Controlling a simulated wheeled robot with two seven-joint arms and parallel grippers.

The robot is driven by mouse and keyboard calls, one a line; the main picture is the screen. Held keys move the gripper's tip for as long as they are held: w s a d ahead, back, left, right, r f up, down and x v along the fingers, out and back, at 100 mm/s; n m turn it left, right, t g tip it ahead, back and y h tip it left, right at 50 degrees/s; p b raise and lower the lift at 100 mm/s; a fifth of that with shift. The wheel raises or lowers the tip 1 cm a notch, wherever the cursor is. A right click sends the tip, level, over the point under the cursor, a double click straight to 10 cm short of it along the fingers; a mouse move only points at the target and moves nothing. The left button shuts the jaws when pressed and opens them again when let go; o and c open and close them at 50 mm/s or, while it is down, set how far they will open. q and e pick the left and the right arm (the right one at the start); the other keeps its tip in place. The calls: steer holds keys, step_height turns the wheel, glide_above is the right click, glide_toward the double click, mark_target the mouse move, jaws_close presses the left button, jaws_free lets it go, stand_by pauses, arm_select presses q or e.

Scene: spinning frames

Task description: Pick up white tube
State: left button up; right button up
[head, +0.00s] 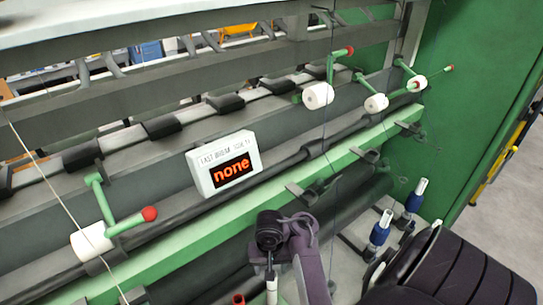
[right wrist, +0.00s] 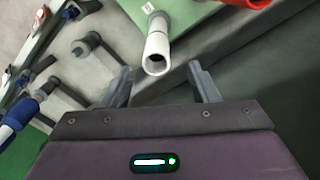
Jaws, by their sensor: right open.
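The white tube (right wrist: 157,52) stands on end in the right wrist view, its hollow round end facing the camera. It lies between and a little beyond the two fingertips of my right gripper (right wrist: 161,80). The gripper is open, with a gap on both sides of the tube and nothing held. In the head view my purple and black right arm reaches in at the bottom middle, and a small white cylinder (head: 271,284) shows just below its dark end; it may be the same tube. My left gripper is in neither view.
A green machine rail (head: 250,195) crosses the head view, with white bobbins (head: 319,95) on green holders and a sign box (head: 225,163) reading "none". Blue and white spindles (head: 380,228) stand right of my arm. A red part (right wrist: 243,4) is near the tube.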

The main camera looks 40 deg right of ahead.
mark_target(272, 290)
steer(key=shift+s+a+f, duration=0.15)
steer(key=shift+s+f, duration=0.2)
steer(key=shift+f, duration=0.75)
step_height(272, 290, down, 5)
steer(key=shift+f, duration=0.1)
steer(key=c, duration=1.1)
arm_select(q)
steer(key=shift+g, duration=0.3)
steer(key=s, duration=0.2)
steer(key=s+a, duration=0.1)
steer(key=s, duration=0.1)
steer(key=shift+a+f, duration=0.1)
arm_select(e)
jaws_close()
